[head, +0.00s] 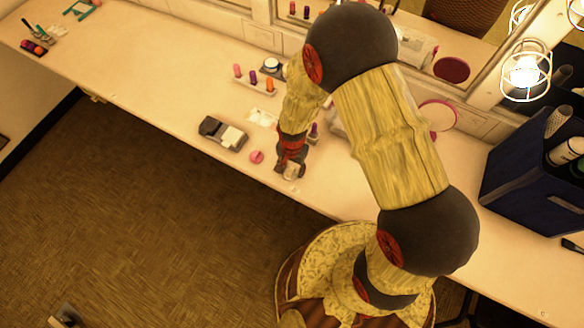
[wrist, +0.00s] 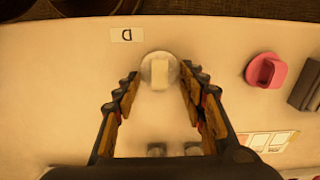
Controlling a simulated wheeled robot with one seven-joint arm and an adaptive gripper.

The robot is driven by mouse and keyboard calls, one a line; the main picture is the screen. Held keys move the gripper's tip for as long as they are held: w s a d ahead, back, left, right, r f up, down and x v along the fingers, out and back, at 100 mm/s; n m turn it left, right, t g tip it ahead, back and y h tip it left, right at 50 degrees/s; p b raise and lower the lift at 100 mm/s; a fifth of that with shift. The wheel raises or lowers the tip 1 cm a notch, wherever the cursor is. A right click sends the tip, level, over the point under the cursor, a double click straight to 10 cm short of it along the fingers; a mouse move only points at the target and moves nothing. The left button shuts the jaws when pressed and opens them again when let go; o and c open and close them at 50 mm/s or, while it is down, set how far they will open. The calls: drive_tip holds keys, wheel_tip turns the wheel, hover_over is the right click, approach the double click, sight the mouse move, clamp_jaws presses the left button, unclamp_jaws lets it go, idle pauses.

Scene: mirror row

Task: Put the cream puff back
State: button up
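The cream puff (wrist: 159,73), a pale round disc with a cream block-like grip on top, is near the table's front edge in the wrist view. My gripper (wrist: 160,82) points down over it, with a fingertip on either side and the puff between them. The fingers are spread, and I see no clear contact. In the head view my gripper (head: 290,170) is low over the counter and mostly hides the puff. A pink puff (wrist: 267,71) lies to the right in the wrist view; it also shows in the head view (head: 257,157).
A small card marked D (wrist: 128,35) lies beside the cream puff. A dark case (head: 222,134) and a printed card (head: 262,117) are left of my gripper in the head view. A lipstick rack (head: 255,84) stands behind. A blue bin (head: 535,185) is far right.

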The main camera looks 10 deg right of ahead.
drive_tip(key=shift+o, duration=1.3)
drive_tip(key=shift+r, duration=0.1)
wheel_tip(320, 180, up, 12)
drive_tip(key=p, duration=0.2)
wheel_tip(320, 180, up, 11)
drive_tip(key=n+t, duration=0.2)
hover_over(292, 169)
drive_tip(key=w+d, duration=0.1)
drive_tip(key=d, duration=0.2)
wheel_tip(292, 169, up, 9)
drive_tip(key=s+d+n, duration=0.1)
drive_tip(key=s+d, duration=0.1)
drive_tip(key=d, duration=0.1)
drive_tip(key=s+d+r+n+t, duration=0.1)
drive_tip(key=s+d+r+n, duration=0.1)
drive_tip(key=s+r, duration=0.4)
drive_tip(key=s+d+r+n+t, duration=0.2)
drive_tip(key=s+d+r, duration=0.1)
drive_tip(key=s+r, duration=0.3)
drive_tip(key=shift+d+r+t, duration=0.25)
drive_tip(key=shift+r+t, duration=0.05)
drive_tip(key=shift+r, duration=0.45)
drive_tip(key=shift+f, duration=0.1)
